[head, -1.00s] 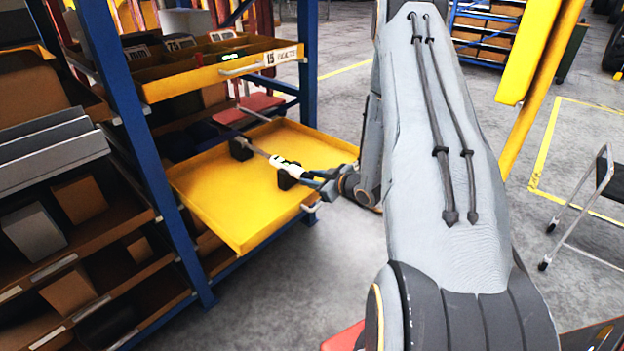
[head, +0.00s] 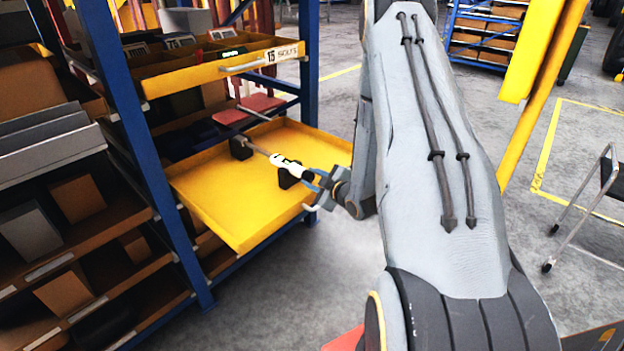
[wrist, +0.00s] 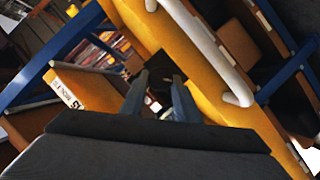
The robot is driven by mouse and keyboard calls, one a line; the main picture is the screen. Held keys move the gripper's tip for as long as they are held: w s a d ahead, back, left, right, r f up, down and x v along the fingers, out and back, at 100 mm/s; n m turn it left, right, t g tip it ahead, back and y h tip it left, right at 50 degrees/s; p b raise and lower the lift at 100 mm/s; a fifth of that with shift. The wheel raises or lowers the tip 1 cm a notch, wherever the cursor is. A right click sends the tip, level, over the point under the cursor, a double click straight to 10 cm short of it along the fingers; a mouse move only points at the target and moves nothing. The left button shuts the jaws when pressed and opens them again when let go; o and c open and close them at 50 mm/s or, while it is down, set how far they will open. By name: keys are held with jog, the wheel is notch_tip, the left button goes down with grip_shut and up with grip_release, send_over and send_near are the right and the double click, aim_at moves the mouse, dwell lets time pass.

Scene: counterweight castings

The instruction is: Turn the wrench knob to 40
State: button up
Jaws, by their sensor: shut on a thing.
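The wrench (head: 286,165) lies across the pulled-out yellow drawer (head: 225,205), resting on two black cradles; its steel shaft points to the back left and a white section faces me. My gripper (head: 316,180) is at the near right end of the wrench, over the drawer's front edge, shut on the knob. The knob is hidden by the fingers, and its scale cannot be read. In the wrist view the two fingers of my gripper (wrist: 160,100) stand close together, with a small white part of the wrench (wrist: 156,106) between them.
A white drawer handle (head: 311,207) sits just below my gripper; it looms large in the wrist view. A labelled yellow bin drawer (head: 220,72) is above. A blue rack post (head: 140,150) stands left. Open floor lies in front.

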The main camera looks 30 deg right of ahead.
jog(key=o, duration=1.1)
jog(key=shift+c, duration=0.2)
